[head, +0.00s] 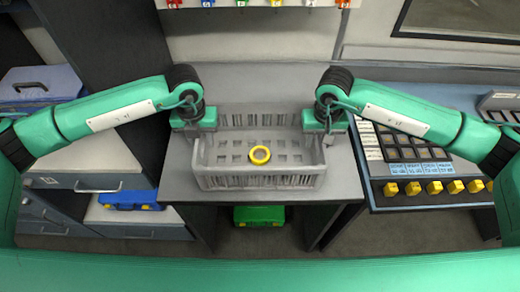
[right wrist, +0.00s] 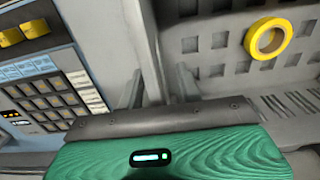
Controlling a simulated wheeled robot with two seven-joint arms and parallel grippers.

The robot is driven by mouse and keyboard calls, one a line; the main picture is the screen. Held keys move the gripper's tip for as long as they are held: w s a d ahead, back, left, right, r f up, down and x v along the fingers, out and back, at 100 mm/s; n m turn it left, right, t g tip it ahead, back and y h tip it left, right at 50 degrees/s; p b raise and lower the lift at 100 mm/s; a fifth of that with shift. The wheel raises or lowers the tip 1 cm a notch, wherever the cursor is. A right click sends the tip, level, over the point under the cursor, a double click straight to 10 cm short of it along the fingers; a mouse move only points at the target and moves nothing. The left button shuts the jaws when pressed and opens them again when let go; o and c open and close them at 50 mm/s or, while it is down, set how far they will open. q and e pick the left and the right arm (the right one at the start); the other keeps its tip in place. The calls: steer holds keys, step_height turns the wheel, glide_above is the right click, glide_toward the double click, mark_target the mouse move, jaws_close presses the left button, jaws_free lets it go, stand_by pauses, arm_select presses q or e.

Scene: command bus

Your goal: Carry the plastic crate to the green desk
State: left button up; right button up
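The grey plastic crate (head: 262,181) stands upright on a grey desk (head: 178,183) in the middle of the head view. A yellow ring (head: 260,154) lies inside it, also in the right wrist view (right wrist: 249,39). My left gripper (head: 196,135) is at the crate's left side; its fingers are too hidden to judge. My right gripper (head: 328,138) is at the crate's right side. In the right wrist view its two fingers (right wrist: 157,90) stand apart on either side of the crate's side wall, with a gap showing. No green desk can be made out.
A control desk with keys and yellow knobs (head: 433,187) stands close on the right. Drawers (head: 90,180) and a blue case (head: 131,200) are on the left. A green case (head: 259,215) lies under the grey desk. Coloured tags hang on the wall behind.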

arm_select(q)
steer(key=shift+f, duration=0.4)
arm_select(e)
steer(key=shift+f, duration=0.4)
arm_select(q)
jaws_close()
arm_select(e)
jaws_close()
